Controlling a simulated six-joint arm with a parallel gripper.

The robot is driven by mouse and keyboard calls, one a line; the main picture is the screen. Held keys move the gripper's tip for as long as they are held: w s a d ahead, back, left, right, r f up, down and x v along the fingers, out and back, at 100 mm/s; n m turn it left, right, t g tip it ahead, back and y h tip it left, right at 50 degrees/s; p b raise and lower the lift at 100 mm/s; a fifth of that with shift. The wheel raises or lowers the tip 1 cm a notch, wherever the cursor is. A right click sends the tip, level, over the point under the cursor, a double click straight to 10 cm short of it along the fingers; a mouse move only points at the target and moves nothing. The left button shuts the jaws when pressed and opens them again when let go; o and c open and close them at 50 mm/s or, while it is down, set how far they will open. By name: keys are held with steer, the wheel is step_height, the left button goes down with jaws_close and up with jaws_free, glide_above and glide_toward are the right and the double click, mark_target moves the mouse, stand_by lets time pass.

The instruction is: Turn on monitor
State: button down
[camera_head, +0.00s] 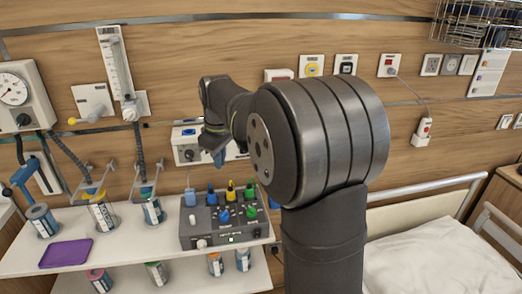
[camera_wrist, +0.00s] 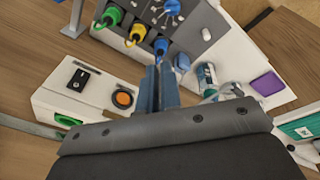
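A grey box with coloured plugs (camera_head: 222,238), which may be the monitor, stands on the white shelf. It carries blue, yellow and green plugs, small toggles and a small lit green square on its front; its writing is too small to read. It also shows at the top of the wrist view (camera_wrist: 195,45). My gripper (camera_head: 220,157) is above and behind this box, partly hidden by my arm. In the wrist view its fingers (camera_wrist: 163,68) lie together with nothing visible between them, pointing towards the blue plug; contact cannot be told.
Several bottles and a purple tray (camera_head: 66,253) are on the shelf (camera_head: 130,246). A bed (camera_head: 430,255) stands at right.

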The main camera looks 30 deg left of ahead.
steer(key=w+d+f+n+t+y, duration=0.2)
steer(key=w+f+n+t+y, duration=0.3)
steer(key=f+t+y, duration=0.15)
steer(key=s+d+r+n+t+y, duration=0.2)
steer(key=d+n+t+y, duration=0.1)
steer(key=d, duration=0.4)
steer(key=shift+s+d+t+y, duration=0.15)
steer(key=shift+s+t+y, duration=0.15)
steer(key=shift+t, duration=0.35)
steer(key=shift+w, duration=0.1)
steer(key=x, duration=1.4)
